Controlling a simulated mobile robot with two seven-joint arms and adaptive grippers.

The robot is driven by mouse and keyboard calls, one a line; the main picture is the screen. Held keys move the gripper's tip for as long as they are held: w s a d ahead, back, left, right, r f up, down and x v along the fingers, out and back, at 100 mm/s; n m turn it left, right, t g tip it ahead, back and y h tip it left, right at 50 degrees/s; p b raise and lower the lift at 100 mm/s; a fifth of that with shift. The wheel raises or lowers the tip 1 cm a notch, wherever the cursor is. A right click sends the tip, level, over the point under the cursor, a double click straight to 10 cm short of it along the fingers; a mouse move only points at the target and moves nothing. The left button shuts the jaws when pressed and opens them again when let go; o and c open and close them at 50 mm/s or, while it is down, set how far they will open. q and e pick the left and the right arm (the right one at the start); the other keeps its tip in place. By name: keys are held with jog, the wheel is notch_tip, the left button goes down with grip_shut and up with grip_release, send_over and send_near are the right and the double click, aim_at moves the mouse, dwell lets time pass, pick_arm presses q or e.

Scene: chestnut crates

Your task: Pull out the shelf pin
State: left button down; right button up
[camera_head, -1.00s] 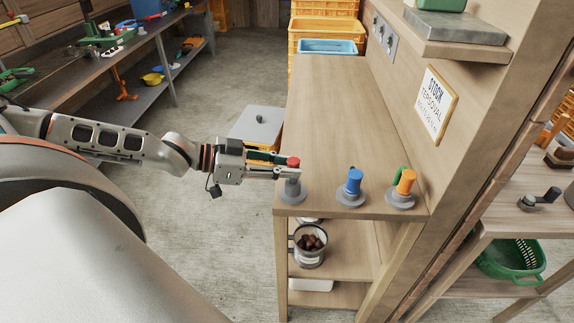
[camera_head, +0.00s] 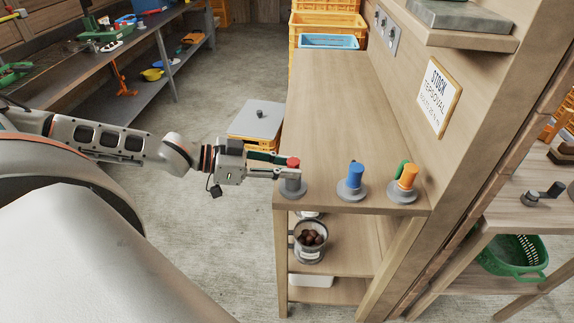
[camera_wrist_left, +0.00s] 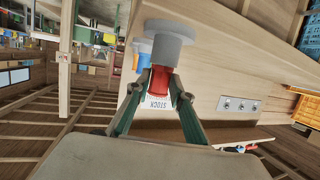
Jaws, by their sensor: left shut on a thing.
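A pin with a red head (camera_head: 293,162) stands upright in a round grey base (camera_head: 294,188) at the near left corner of the wooden shelf top. My left gripper (camera_head: 289,171) comes in from the left and is shut on this red pin. In the left wrist view the two green-padded fingers (camera_wrist_left: 160,92) close on the red head (camera_wrist_left: 160,78), with the grey base (camera_wrist_left: 166,42) beyond. How far the pin sits in its base is hidden. My right gripper is not in view.
A blue pin (camera_head: 354,176) and an orange pin (camera_head: 407,176) stand in grey bases to the right. Below is a metal cup (camera_head: 309,243) of chestnuts on a lower shelf (camera_head: 340,262). A lidded crate (camera_head: 256,122) stands on the floor behind my gripper. The shelf top behind the pins is clear.

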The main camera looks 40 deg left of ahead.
pick_arm(q)
jog(key=c, duration=1.7)
grip_release()
jog(key=shift+s+a, duration=0.1)
jog(key=shift+s, duration=0.05)
jog(key=shift+s+a+r, duration=0.15)
jog(key=shift+s+a, duration=0.3)
jog(key=shift+s, duration=0.05)
jog(key=s+a, duration=0.8)
jog(key=shift+s, duration=0.15)
